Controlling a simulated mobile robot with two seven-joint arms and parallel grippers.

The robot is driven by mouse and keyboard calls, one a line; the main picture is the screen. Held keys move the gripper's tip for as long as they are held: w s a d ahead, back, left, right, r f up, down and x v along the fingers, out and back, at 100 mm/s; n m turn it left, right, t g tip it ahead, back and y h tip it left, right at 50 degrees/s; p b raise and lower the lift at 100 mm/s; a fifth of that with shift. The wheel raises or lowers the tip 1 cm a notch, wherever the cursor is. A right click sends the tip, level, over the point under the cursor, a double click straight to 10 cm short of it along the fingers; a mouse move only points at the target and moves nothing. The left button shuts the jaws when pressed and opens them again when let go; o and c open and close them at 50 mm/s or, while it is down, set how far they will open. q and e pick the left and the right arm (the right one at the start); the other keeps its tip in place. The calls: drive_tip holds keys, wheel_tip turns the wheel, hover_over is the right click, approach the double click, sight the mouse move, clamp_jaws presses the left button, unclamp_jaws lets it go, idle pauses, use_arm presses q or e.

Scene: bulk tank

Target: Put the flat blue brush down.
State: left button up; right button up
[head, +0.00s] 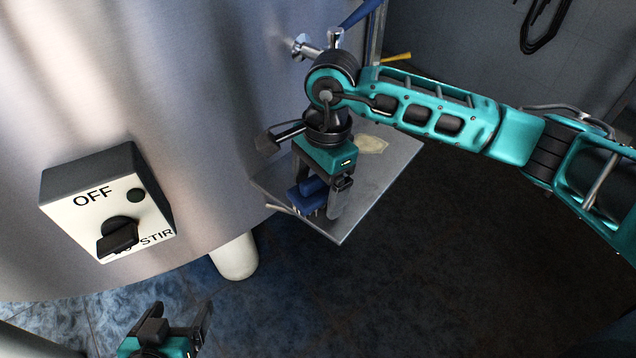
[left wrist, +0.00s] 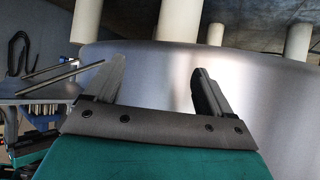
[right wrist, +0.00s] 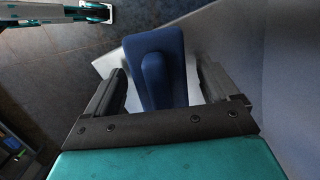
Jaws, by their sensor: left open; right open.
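The flat blue brush (head: 307,196) is on the grey shelf plate (head: 338,226) beside the tank, under my right gripper (head: 318,205). In the right wrist view the brush (right wrist: 160,65) lies between the two open fingers of my right gripper (right wrist: 158,92), with a gap on each side. Its underside and its contact with the plate are mostly hidden. My left gripper (head: 180,318) is open and empty at the bottom of the head view, low in front of the tank. In the left wrist view my left gripper (left wrist: 157,85) faces the tank wall.
The steel tank (head: 200,60) fills the left and back. A switch box (head: 85,200) marked OFF and STIR is on its wall. A pale flat item (head: 372,145) lies on the plate's back part. A white tank leg (head: 235,258) stands below. Dark floor is open at right.

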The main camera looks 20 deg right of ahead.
drive_tip(key=r, duration=0.4)
drive_tip(key=d+r, duration=0.1)
drive_tip(key=r, duration=0.3)
drive_tip(key=r+p, duration=0.1)
drive_tip(key=r, duration=0.3)
drive_tip(key=shift+w+d+r, duration=0.15)
drive_tip(key=shift+w+d, duration=0.05)
drive_tip(key=shift+w, duration=0.05)
